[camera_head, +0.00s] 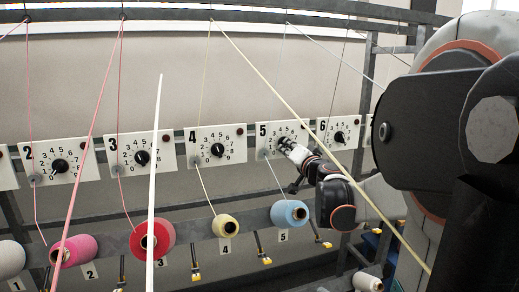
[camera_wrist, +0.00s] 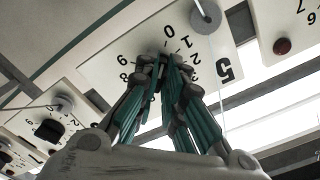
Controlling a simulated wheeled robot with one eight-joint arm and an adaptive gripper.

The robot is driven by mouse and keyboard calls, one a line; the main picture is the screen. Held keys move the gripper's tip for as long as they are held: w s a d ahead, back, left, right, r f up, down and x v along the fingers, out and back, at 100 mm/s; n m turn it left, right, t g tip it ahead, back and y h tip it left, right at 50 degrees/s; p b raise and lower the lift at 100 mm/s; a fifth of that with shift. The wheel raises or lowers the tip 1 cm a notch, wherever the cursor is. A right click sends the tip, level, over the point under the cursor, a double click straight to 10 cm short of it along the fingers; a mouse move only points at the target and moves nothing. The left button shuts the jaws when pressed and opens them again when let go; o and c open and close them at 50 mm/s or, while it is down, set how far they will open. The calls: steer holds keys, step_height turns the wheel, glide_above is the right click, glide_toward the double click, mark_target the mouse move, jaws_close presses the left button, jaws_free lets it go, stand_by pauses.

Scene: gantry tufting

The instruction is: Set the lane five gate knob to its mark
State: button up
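The lane five panel (camera_head: 266,129) is a white plate with a black 5 and a ring of digits. It also shows in the wrist view (camera_wrist: 215,45), turned nearly upside down. My gripper (camera_head: 289,146) is at the middle of this dial. In the wrist view its green-padded fingertips (camera_wrist: 165,64) are close together at the dial's centre, below the 0. The lane five knob is hidden behind or between the fingers, so its pointer cannot be read. I cannot tell whether the fingers grip it. No separate mark is distinguishable on the dial.
The lane four panel (camera_head: 190,159) with its black knob (camera_head: 217,150) is to the left; the lane six panel (camera_head: 325,138) is to the right. Yarn strands cross in front. A blue spool (camera_head: 289,214) and a yellow spool (camera_head: 225,226) sit below on the rail.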

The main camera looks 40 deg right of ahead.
steer(key=o, duration=0.4)
steer(key=shift+o, duration=0.2)
